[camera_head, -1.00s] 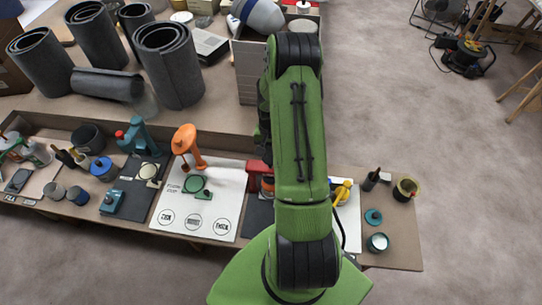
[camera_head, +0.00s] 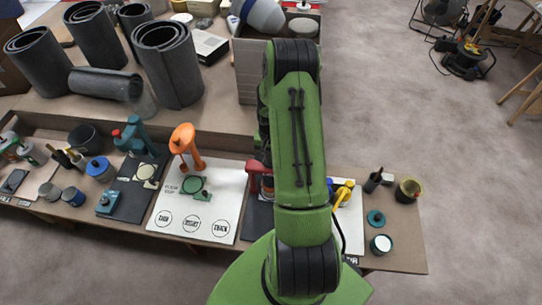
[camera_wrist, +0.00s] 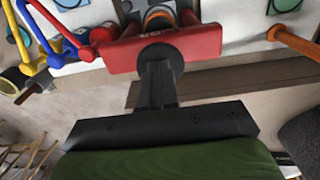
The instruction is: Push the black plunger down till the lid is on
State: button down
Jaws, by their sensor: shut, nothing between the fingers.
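In the wrist view, a red press (camera_wrist: 205,42) stands on the bench with a broad crossbar. A round black plunger knob (camera_wrist: 160,52) shows at the crossbar. Beyond it is a can with an orange band (camera_wrist: 158,14), partly hidden by the press; I cannot tell how its lid sits. My gripper (camera_wrist: 158,72) is shut and empty, its fingertips at the black knob; whether they touch it is not clear. In the head view, only a part of the red press (camera_head: 255,166) shows left of my arm, which hides the gripper and plunger.
An orange press (camera_head: 186,145) stands on a white board (camera_head: 225,217) to the left, a yellow tool (camera_head: 343,192) to the right. Dark rolls (camera_head: 168,62) stand on the bench behind.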

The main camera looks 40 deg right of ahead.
jog(key=shift+s+a+f+b, duration=0.2)
jog(key=shift+a+f+b, duration=0.05)
jog(key=shift+f+b, duration=0.3)
jog(key=shift+s+a+f+b, duration=0.25)
jog(key=shift+f+b, duration=0.35)
dwell(0.9)
jog(key=r, duration=0.1)
jog(key=r+p, duration=0.2)
jog(key=shift+w+d, duration=0.25)
jog(key=shift+w, duration=0.1)
jog(key=r+p, duration=0.2)
jog(key=r, duration=0.1)
jog(key=d+r+p, duration=0.1)
jog(key=shift+w+d+r, duration=0.1)
jog(key=shift+w+r, duration=0.1)
jog(key=shift+w, duration=0.1)
jog(key=r+p, duration=0.2)
jog(key=r, duration=0.1)
jog(key=shift+s+a+r, duration=0.1)
jog(key=shift+a+r, duration=0.05)
jog(key=shift+a, duration=0.05)
